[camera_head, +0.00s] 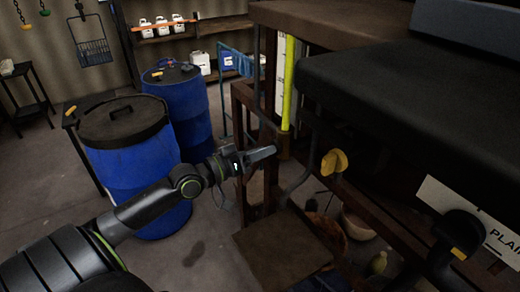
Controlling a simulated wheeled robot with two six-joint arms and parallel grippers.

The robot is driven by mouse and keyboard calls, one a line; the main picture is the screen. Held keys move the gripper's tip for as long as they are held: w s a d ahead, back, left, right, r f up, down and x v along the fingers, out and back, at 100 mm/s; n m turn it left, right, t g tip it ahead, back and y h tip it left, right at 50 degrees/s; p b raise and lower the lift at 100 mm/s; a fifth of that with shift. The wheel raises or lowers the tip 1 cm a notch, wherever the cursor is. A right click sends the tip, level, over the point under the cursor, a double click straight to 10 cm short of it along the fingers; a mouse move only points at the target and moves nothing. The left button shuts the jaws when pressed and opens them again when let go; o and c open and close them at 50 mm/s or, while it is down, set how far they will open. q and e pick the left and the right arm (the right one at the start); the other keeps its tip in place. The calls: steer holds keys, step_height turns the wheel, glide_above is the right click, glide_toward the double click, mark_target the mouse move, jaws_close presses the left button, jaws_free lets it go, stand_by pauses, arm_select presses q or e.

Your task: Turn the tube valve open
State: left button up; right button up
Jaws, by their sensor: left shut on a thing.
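A tall level tube (286,95) with yellow-green fill stands against a white scale on the rusty frame. A small brown fitting (285,146) is at its foot. My left gripper (268,153) reaches in from the left, and its dark fingers are shut at this fitting, where the tube valve sits. The fingers hide the held part, so how far the valve is turned cannot be told. A yellow knob (334,162) is to the right of the fitting, apart from my gripper. My right gripper is not in view.
Blue drums with dark lids (130,165) stand at the left. A rusty bench (320,22) and a large dark body (420,100) fill the right. A brown plate (285,250) lies below my gripper. A dark rounded part (462,232) sits at lower right. Floor is clear beside the drums.

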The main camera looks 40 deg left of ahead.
arm_select(q)
steer(key=n+p, duration=0.3)
steer(key=n, duration=0.7)
steer(key=shift+f+n, duration=0.1)
steer(key=shift+n, duration=0.4)
steer(key=o, duration=1)
steer(key=shift+b+v, duration=1.25)
steer(key=shift+v, duration=7.5)
